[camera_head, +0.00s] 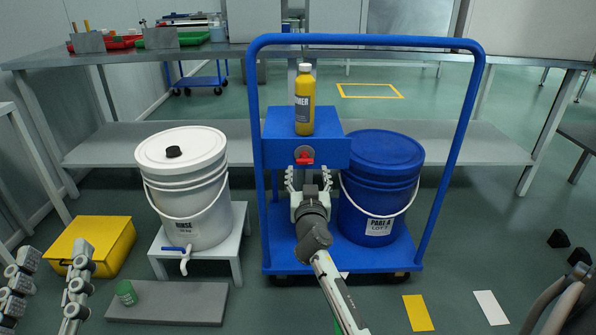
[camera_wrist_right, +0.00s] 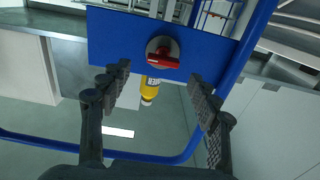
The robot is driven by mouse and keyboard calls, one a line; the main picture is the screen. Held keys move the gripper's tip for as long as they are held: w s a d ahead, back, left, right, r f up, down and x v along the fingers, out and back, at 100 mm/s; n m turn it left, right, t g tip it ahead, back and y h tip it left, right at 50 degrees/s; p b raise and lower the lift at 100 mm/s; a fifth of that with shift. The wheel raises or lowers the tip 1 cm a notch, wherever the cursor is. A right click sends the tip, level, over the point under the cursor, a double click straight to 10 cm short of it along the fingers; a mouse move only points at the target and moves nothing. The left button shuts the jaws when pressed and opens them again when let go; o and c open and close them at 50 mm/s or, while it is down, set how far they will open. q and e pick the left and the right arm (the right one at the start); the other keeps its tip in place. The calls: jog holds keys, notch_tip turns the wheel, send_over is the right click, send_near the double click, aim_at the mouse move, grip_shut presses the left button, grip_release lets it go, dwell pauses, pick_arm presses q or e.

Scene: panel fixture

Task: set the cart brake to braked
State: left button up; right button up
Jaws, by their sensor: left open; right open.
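The blue cart (camera_head: 470,115) stands in the middle with a tall loop handle. A red brake handle (camera_head: 304,161) sits on a grey round plate on the front of the cart's blue box (camera_head: 328,152). In the right wrist view the red handle (camera_wrist_right: 163,61) lies roughly crosswise on its disc. My right gripper (camera_head: 308,182) is open just in front of and below the handle. In the wrist view its fingers (camera_wrist_right: 160,80) are spread with the handle beyond them, apart from it. My left gripper (camera_head: 52,268) is open and empty at the lower left.
A yellow bottle (camera_head: 304,100) stands on the blue box. A blue bucket (camera_head: 384,170) stands on the cart's right side. A white bucket (camera_head: 182,170) rests on a stand at the left, beside a yellow case (camera_head: 95,240). A long bench (camera_head: 230,52) runs behind.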

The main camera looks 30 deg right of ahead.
aim_at(305, 163)
jog(key=x, duration=0.6)
jog(key=shift+a, duration=0.15)
pick_arm(q)
jog(key=shift+a+r, duration=0.15)
jog(key=shift+a, duration=0.15)
pick_arm(e)
jog(key=shift+w, duration=0.35)
jog(key=shift+c, duration=0.6)
jog(key=c, duration=1.1)
jog(key=shift+o, duration=0.2)
